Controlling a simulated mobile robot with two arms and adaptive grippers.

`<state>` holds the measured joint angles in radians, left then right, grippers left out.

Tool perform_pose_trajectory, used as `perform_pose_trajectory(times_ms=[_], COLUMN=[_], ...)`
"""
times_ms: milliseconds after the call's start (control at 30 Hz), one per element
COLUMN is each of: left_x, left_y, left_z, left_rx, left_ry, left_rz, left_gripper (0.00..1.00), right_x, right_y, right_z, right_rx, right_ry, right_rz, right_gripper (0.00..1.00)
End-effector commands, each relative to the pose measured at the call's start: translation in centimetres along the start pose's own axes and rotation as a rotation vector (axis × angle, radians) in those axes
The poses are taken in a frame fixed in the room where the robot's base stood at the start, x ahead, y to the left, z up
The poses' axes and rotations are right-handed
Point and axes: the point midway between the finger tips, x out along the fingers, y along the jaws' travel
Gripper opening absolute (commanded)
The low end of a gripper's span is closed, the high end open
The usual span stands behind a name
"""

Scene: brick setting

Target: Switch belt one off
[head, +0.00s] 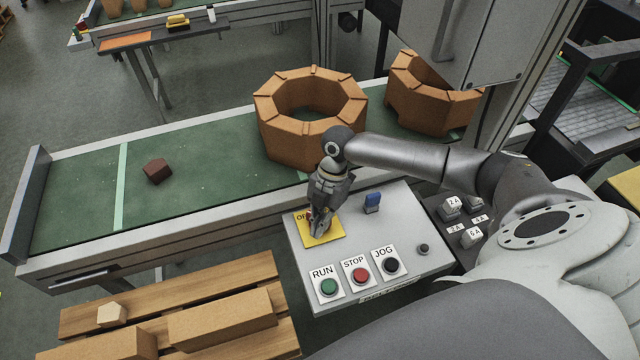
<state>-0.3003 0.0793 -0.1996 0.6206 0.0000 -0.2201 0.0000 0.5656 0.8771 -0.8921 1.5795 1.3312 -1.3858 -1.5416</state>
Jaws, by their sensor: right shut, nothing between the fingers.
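A pale control box (406,297) stands in front of the green conveyor belt (220,180). A yellow plate (333,238) with lettering that starts "OF" is on the box's upper left. My right gripper (319,234) is shut and empty, pointing down over this plate. It hides most of the plate's centre; a bit of red shows beside the fingers. I cannot tell whether the fingertips touch it. Below are a green RUN button (328,287), a red STOP button (361,275) and a black JOG button (391,265). A blue switch (372,203) sits at the upper right. My left gripper is not in view.
Two brick rings (285,135) (405,100) and a dark brick piece (157,171) are on the belt. A wooden pallet (240,270) with blocks is at the lower left. Small labelled white blocks (471,237) are right of the box.

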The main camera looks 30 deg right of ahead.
Motion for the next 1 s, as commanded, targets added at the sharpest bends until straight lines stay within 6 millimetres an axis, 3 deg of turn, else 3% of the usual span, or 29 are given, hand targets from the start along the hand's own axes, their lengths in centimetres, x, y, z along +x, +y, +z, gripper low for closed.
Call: perform_pose_trajectory(times_ms=[367, 600, 700, 1000], left_x=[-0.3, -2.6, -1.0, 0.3], left_y=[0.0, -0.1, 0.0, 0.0], left_z=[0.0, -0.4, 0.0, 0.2], left_rx=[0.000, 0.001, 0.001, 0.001], left_ry=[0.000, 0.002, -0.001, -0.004], left_rz=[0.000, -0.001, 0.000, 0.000], left_gripper=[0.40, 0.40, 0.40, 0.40], right_x=[0.0, 0.8, -1.2, -7.1], right_y=[0.0, 0.3, 0.5, 0.6], right_z=[-0.3, -3.9, -3.1, -3.2], right_rx=[0.001, 0.003, 0.005, 0.007], right_ry=[0.001, 0.005, -0.006, -0.002], right_rz=[0.000, 0.000, 0.009, 0.006], right_gripper=[0.00, 0.00, 0.00, 0.00])
